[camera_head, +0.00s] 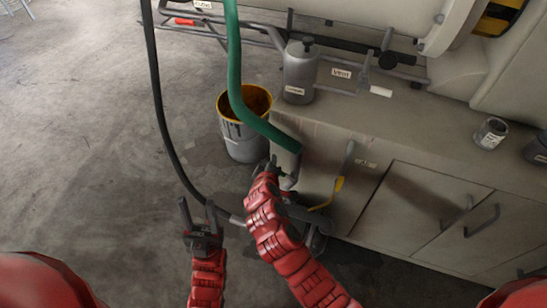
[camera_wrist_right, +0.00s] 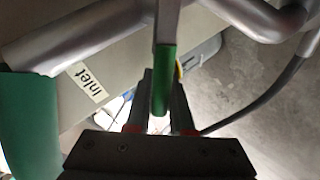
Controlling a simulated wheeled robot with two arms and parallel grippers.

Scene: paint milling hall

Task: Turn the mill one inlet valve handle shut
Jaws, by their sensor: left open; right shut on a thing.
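The inlet valve handle (camera_wrist_right: 165,62) is a metal lever with a green grip, seen in the right wrist view beside a pipe and a label reading "Inlet" (camera_wrist_right: 87,80). My right gripper (camera_wrist_right: 162,92) is shut on the green grip, one finger on each side. In the head view my right gripper (camera_head: 272,168) is at the lower end of the green hose (camera_head: 236,75), by the cabinet's left end; there the handle is mostly hidden behind my gripper and arm. My left gripper (camera_head: 199,210) is open and empty, above the floor to the left.
A yellow-rimmed bucket (camera_head: 240,143) stands on the floor behind my right gripper. A black hose (camera_head: 160,110) hangs left of it. A grey canister (camera_head: 299,75) and a "Vent" label (camera_head: 341,73) are above the cabinet (camera_head: 415,215). Floor at left is clear.

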